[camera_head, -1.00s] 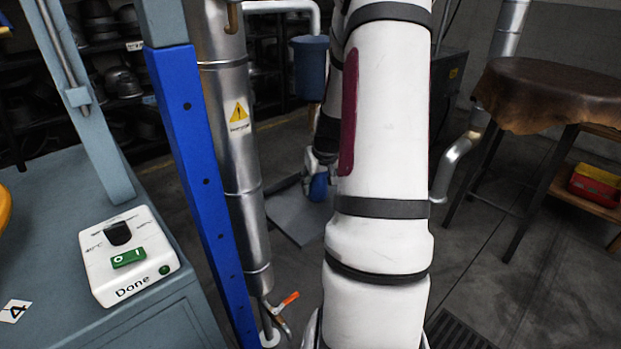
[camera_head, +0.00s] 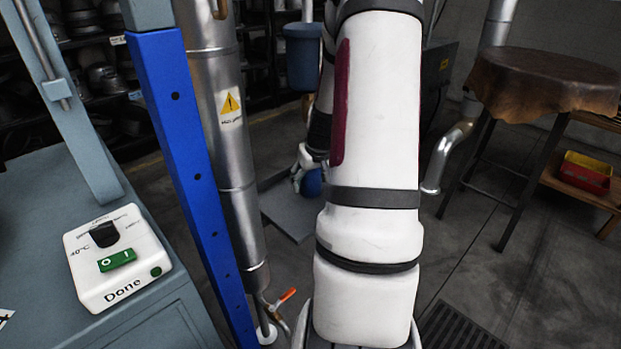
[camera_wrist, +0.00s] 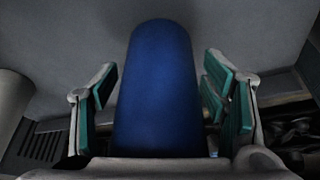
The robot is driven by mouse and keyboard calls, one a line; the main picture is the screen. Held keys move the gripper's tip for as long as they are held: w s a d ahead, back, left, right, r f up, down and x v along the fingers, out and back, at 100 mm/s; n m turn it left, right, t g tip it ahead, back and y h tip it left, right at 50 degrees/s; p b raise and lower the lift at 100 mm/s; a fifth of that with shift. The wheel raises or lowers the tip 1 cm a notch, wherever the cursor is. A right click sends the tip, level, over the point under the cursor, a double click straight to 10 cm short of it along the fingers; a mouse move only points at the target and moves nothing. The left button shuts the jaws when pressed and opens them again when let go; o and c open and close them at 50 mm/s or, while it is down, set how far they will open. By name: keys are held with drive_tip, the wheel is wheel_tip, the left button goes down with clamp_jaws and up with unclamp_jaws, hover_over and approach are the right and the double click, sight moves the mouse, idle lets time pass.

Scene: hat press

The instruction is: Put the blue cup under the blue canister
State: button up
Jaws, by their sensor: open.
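The blue cup (camera_wrist: 157,85) fills the middle of the wrist view, between the two fingers of my gripper (camera_wrist: 158,100). The fingers stand apart with a visible gap on each side of the cup. In the head view the cup (camera_head: 312,182) shows low beside my gripper (camera_head: 303,168), above a grey plate (camera_head: 288,214). I cannot tell whether the cup rests on the plate. The blue canister (camera_head: 305,58) hangs higher up, left of my arm and partly hidden by it.
A blue post (camera_head: 190,160) and a metal pipe (camera_head: 222,130) stand left of my arm. A control box marked Done (camera_head: 118,257) sits on the grey-blue bench. A leather-topped stool (camera_head: 545,85) stands at the right.

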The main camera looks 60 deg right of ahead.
drive_tip(key=p+v, duration=0.3)
drive_tip(key=v, duration=0.9)
drive_tip(key=shift+r, duration=0.15)
idle(0.3)
